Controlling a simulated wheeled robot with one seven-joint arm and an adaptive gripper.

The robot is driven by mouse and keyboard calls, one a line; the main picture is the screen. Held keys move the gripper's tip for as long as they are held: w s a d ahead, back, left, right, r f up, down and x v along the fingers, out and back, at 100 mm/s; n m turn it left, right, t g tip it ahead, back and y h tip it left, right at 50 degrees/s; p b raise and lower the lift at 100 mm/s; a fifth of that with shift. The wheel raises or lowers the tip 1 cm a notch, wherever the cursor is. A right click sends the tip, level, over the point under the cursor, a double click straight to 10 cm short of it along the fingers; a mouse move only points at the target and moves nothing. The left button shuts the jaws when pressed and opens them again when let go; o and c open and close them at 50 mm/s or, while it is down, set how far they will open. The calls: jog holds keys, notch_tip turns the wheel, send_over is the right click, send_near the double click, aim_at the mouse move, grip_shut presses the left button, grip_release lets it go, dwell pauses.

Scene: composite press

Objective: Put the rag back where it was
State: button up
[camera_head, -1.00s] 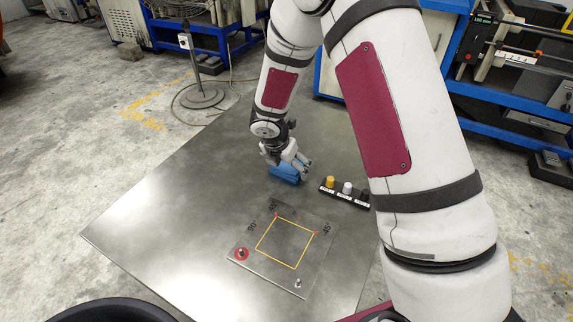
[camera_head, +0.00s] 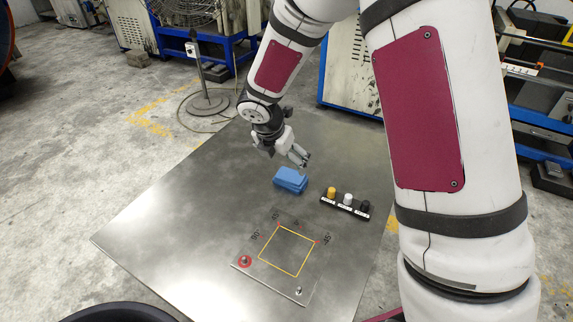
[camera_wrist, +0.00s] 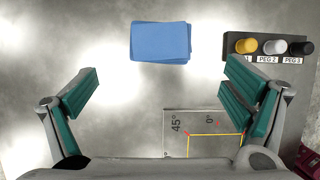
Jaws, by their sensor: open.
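The blue rag (camera_head: 290,180) lies folded on the metal table, behind the square marked plate. It also shows in the wrist view (camera_wrist: 160,41) at the top middle, flat on the table and clear of the fingers. My gripper (camera_head: 300,158) is above the table, apart from the rag and a little above it in the head view. In the wrist view its two green-padded fingers (camera_wrist: 164,95) are spread wide with nothing between them.
A black rack (camera_head: 345,206) with yellow, white and black pegs stands right of the rag. The plate (camera_head: 250,256) with a yellow square outline lies in front, with a red-ringed pin and a light pin. The table's left side (camera_head: 170,225) is clear.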

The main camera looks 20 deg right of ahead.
jog(key=s+d+r+m, duration=0.3)
jog(key=s+r+m, duration=0.35)
jog(key=r, duration=0.25)
jog(key=s+d+r+m, duration=0.4)
jog(key=s+r+m, duration=0.2)
jog(key=s+r, duration=0.2)
jog(key=s+a+r+m+y, duration=0.1)
jog(key=s+a+r+m, duration=0.1)
jog(key=s+m, duration=0.5)
jog(key=s+a+r+m+g+y, duration=0.1)
jog(key=s+m, duration=0.6)
jog(key=s, duration=0.8)
jog(key=shift+a+r+y, duration=0.35)
jog(key=shift+r+y, duration=0.15)
jog(key=shift+y, duration=0.2)
jog(key=shift+m, duration=0.25)
notch_tip(320, 180, up, 11)
jog(key=t+p, duration=0.2)
jog(key=p, duration=0.7)
jog(key=shift+d, duration=0.15)
jog(key=shift+s+f, duration=0.1)
